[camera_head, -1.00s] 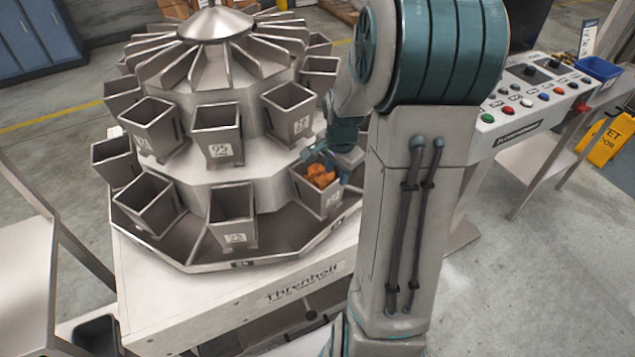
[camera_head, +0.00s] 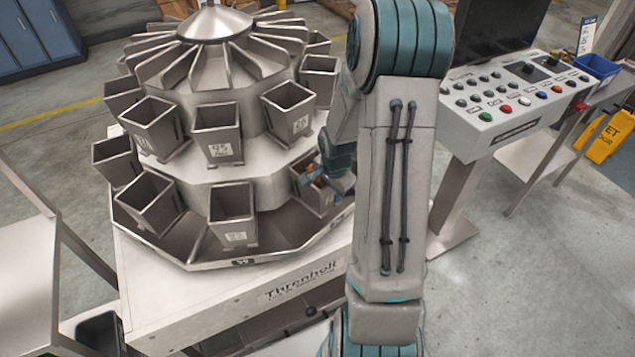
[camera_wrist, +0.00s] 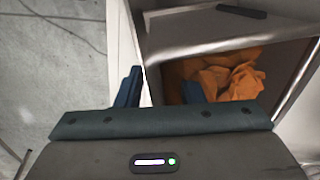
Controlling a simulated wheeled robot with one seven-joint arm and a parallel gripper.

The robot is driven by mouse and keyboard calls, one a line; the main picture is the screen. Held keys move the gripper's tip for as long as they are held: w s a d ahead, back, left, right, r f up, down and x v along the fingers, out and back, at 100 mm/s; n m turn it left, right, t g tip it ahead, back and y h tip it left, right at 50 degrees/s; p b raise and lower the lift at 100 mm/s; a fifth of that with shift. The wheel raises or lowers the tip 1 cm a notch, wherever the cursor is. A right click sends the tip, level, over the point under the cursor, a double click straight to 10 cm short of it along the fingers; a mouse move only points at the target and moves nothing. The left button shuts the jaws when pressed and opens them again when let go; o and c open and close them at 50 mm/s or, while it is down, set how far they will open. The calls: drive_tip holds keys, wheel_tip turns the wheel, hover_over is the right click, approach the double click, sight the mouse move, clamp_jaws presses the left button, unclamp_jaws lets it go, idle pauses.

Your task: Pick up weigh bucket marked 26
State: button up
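A grey metal weigh bucket (camera_head: 309,199) with orange pieces (camera_head: 318,183) inside sits at the lower right of the round weigher. My arm partly covers it in the head view, and I cannot read its number now. My gripper (camera_head: 311,176) is at this bucket's rim. In the wrist view, my gripper (camera_wrist: 162,92) has one blue finger outside the bucket's pale wall (camera_wrist: 126,50) and the other inside, by the orange pieces (camera_wrist: 225,75). A gap shows between the fingers and the wall, so it looks open. An upper right bucket (camera_head: 289,108) has a small, unclear label.
Other buckets stand close by, including a lower middle one (camera_head: 232,214) and an upper middle one (camera_head: 218,132). The weigher's base (camera_head: 200,300) lies below. A button console (camera_head: 510,105) stands to the right. Open floor (camera_head: 500,280) lies at the lower right.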

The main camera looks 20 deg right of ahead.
clamp_jaws()
drive_tip(key=shift+r, duration=0.2)
